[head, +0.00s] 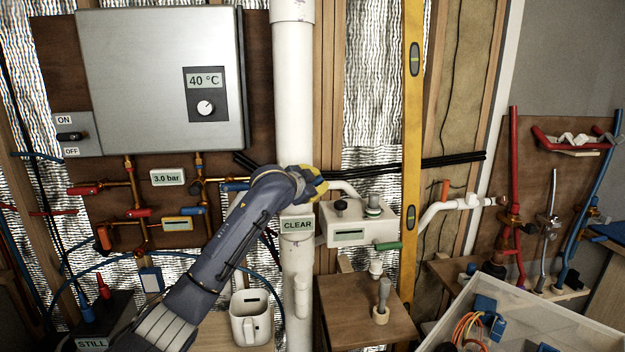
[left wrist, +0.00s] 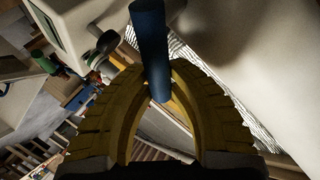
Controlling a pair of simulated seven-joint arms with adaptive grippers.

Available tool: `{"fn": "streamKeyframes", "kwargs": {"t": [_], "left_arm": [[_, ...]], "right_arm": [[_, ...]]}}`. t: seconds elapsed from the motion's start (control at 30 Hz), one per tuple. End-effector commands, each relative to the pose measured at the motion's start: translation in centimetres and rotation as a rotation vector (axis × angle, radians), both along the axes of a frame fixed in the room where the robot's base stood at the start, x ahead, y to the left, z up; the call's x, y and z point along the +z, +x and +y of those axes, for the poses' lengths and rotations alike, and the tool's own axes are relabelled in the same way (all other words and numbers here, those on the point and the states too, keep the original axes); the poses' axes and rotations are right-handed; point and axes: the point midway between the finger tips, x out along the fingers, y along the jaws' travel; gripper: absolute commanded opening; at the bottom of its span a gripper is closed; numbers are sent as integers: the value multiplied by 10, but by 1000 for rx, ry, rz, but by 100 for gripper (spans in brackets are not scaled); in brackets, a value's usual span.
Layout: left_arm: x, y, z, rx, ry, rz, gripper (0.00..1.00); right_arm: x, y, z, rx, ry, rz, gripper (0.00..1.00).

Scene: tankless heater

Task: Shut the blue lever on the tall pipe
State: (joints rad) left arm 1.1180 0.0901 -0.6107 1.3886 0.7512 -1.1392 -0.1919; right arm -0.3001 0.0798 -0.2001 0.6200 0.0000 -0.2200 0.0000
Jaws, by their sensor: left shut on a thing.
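The tall white pipe (head: 293,90) runs vertically through the middle of the head view. A CLEAR label (head: 297,225) shows at it, just below my left gripper. My left gripper (head: 314,183), with yellow fingers, is in front of the pipe. In the left wrist view its fingers (left wrist: 166,76) are shut around a blue bar, which looks like the blue lever (left wrist: 150,35). One end sticks out beyond the fingertips and the other shows between the fingers. In the head view the lever is hidden by my gripper. My right gripper is not in view.
A white box (head: 358,228) with a black knob and green handle stands close right of the pipe. The grey heater (head: 160,70) hangs at left. A white mug (head: 252,318) is below my arm. A yellow level (head: 411,130) stands upright right of the box.

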Motion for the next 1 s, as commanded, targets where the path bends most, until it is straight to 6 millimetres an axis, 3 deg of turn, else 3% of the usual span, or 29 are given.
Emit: {"fn": "streamKeyframes", "kwargs": {"t": [0.5, 1.0], "left_arm": [[-29, 2, -11, 2, 445, 54, 0], [-42, 2, -11, 3, 638, 77, 0]], "right_arm": [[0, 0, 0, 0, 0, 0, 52], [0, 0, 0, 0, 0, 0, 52]]}}
